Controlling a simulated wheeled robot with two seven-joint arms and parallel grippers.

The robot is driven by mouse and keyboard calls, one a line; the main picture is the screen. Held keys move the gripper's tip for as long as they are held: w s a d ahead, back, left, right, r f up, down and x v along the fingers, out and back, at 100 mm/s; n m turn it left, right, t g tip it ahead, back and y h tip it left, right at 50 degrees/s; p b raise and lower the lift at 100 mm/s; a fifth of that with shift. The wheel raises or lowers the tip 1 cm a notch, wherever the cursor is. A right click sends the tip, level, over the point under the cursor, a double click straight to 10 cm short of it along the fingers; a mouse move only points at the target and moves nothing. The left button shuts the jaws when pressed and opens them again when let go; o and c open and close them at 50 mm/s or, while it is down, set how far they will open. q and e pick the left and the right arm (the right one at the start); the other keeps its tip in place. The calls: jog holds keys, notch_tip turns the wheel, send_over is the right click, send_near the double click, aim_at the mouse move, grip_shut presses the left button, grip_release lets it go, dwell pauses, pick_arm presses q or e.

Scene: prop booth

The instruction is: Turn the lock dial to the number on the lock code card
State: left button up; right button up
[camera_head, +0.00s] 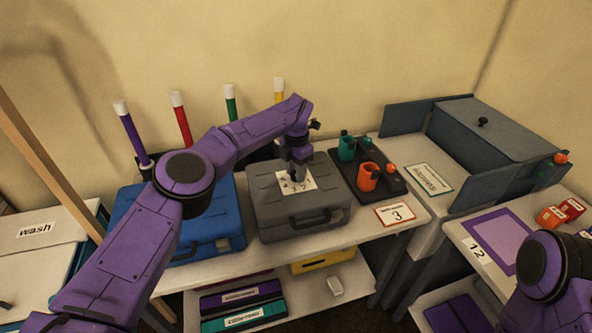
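A grey case (330,205) stands on the white table. On its lid is a white dial plate (282,187) with printed numbers. My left gripper (295,178) points down over the plate, its fingertips at or just above the plate's middle. It hides the dial, so I cannot tell where the dial points or whether the fingers hold it. The lock code card (396,215), white with a red border, lies to the right of the case and shows a 3. My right arm shows at the bottom right, with its gripper out of view.
A blue case (205,238) stands left of the grey one. A dark tray (385,184) with teal and orange cups is to the right, and a large grey box (490,140) is farther right. Several capped coloured tubes stand behind. A lower shelf holds coloured boxes.

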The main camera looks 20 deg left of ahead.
pick_arm(q)
jog(key=o, duration=0.4)
jog(key=shift+s+f, duration=0.1)
jog(key=shift+f, duration=0.1)
jog(key=shift+c, duration=0.2)
jog(key=shift+r, duration=0.1)
notch_tip(320, 180, up, 10)
jog(key=shift+r+b, duration=0.25)
jog(key=shift+b, duration=0.15)
